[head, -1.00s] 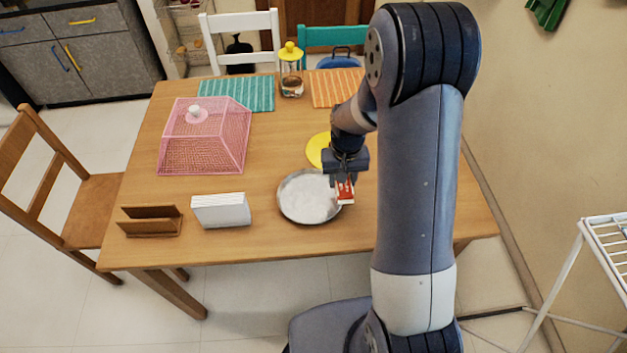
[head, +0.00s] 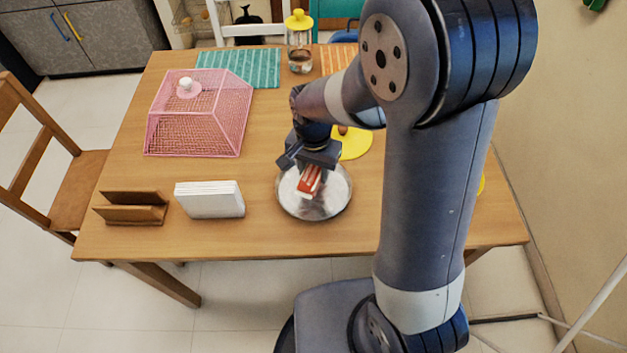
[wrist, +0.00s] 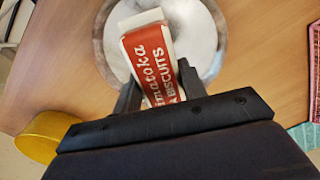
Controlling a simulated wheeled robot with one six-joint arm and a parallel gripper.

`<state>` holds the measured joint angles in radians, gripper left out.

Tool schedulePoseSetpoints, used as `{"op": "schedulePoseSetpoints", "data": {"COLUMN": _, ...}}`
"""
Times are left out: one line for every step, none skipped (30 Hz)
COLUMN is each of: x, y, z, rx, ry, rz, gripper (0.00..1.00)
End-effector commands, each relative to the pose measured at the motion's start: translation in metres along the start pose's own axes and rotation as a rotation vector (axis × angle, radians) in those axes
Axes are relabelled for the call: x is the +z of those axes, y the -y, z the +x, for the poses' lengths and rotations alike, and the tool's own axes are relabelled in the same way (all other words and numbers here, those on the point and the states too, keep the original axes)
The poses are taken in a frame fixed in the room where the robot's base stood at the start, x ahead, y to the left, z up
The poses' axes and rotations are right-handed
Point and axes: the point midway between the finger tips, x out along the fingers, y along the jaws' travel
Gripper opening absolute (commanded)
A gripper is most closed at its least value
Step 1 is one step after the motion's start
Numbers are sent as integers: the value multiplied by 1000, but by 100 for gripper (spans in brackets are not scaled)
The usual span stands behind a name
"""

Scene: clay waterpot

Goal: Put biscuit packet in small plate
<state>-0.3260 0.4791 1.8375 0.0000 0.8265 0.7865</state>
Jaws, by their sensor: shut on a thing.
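The red and white biscuit packet (head: 309,181) is held in my gripper (head: 312,166), tilted, over the round metal plate (head: 336,207). In the wrist view the packet (wrist: 150,55) sits between the two fingers of my gripper (wrist: 158,85), with its printed side facing the camera. The plate (wrist: 207,55) shows behind it. The packet overlaps the plate in both views; I cannot tell whether it touches the plate. A yellow round plate (head: 357,143) lies behind the metal one, partly hidden by my arm.
A pink mesh cover (head: 200,115) stands at the left, with a white napkin stack (head: 210,199) and a wooden holder (head: 131,208) in front. A yellow-lidded jar (head: 300,45) stands at the back, between a teal mat (head: 240,68) and an orange mat (head: 340,60).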

Motion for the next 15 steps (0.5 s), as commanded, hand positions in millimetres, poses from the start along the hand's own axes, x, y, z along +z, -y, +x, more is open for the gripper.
{"op": "schedulePoseSetpoints", "data": {"x": 0, "y": 0, "z": 4, "rx": 0, "ry": 0, "rz": 0, "gripper": 14}}
{"op": "schedulePoseSetpoints", "data": {"x": 0, "y": 0, "z": 7, "rx": 0, "ry": 0, "rz": 0, "gripper": 14}}
{"op": "schedulePoseSetpoints", "data": {"x": 0, "y": 0, "z": 12, "rx": 2, "ry": 2, "rz": 0, "gripper": 14}}
{"op": "schedulePoseSetpoints", "data": {"x": 0, "y": -1, "z": 17, "rx": 2, "ry": 2, "rz": 0, "gripper": 14}}
{"op": "schedulePoseSetpoints", "data": {"x": 0, "y": 0, "z": 21, "rx": 2, "ry": 2, "rz": 0, "gripper": 14}}
{"op": "schedulePoseSetpoints", "data": {"x": 0, "y": 0, "z": 27, "rx": 2, "ry": 2, "rz": 0, "gripper": 14}}
{"op": "schedulePoseSetpoints", "data": {"x": 0, "y": 0, "z": 31, "rx": 1, "ry": 1, "rz": 0, "gripper": 14}}
{"op": "schedulePoseSetpoints", "data": {"x": 0, "y": 0, "z": 34, "rx": 1, "ry": 1, "rz": -1, "gripper": 14}}
{"op": "schedulePoseSetpoints", "data": {"x": 0, "y": 0, "z": 38, "rx": 1, "ry": 1, "rz": -1, "gripper": 14}}
{"op": "schedulePoseSetpoints", "data": {"x": 0, "y": 0, "z": 40, "rx": 0, "ry": 0, "rz": -1, "gripper": 14}}
{"op": "schedulePoseSetpoints", "data": {"x": 0, "y": 0, "z": 41, "rx": -1, "ry": -1, "rz": -1, "gripper": 14}}
{"op": "schedulePoseSetpoints", "data": {"x": 0, "y": 0, "z": 41, "rx": -1, "ry": -1, "rz": -1, "gripper": 14}}
{"op": "schedulePoseSetpoints", "data": {"x": 0, "y": 0, "z": 41, "rx": -1, "ry": -1, "rz": -1, "gripper": 14}}
{"op": "schedulePoseSetpoints", "data": {"x": -1, "y": 0, "z": 41, "rx": -2, "ry": -2, "rz": -1, "gripper": 14}}
{"op": "schedulePoseSetpoints", "data": {"x": -1, "y": 0, "z": 41, "rx": -2, "ry": -2, "rz": -1, "gripper": 14}}
